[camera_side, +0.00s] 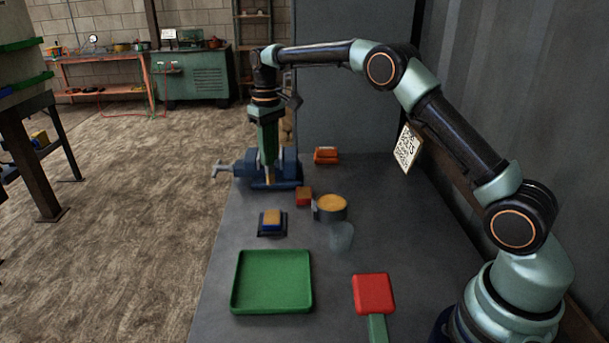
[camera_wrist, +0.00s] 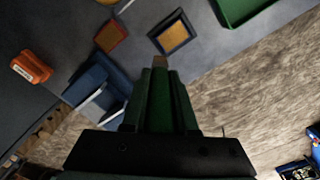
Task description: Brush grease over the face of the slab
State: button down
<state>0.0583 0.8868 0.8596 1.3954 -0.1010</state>
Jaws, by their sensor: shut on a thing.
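My gripper (camera_side: 267,140) points down above the table near the blue vise, shut on a green-handled brush (camera_wrist: 160,90). The brush's tan tip (camera_side: 271,174) points down in front of the vise in the side view; whether it touches anything is unclear. A blue block with a tan-orange face (camera_side: 272,218) sits on a dark base; it also shows in the wrist view (camera_wrist: 173,38), apart from the brush tip. A smaller red block with an orange face (camera_side: 304,196) lies behind it. I cannot tell which is the slab. A round pot (camera_side: 330,207) holds yellow-orange grease.
The blue vise (camera_side: 254,172) stands at the table's left edge. An orange item (camera_side: 326,155) lies behind. A clear cup (camera_side: 341,235) stands by the pot. A green tray (camera_side: 271,282) and a red-headed tool (camera_side: 373,294) lie in front. The right of the table is clear.

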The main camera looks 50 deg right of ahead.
aim_at(271, 172)
jog(key=shift+f, duration=3.3)
jog(key=shift+s+a+f, duration=0.55)
jog(key=shift+s+a, duration=0.05)
jog(key=shift+s, duration=0.05)
jog(key=shift+s+a, duration=0.8)
jog(key=shift+w+d, duration=1.3)
jog(key=shift+w, duration=0.05)
jog(key=shift+w+d+r, duration=0.1)
jog(key=shift+d+r, duration=0.05)
jog(key=shift+r, duration=3.85)
jog(key=shift+r, duration=0.1)
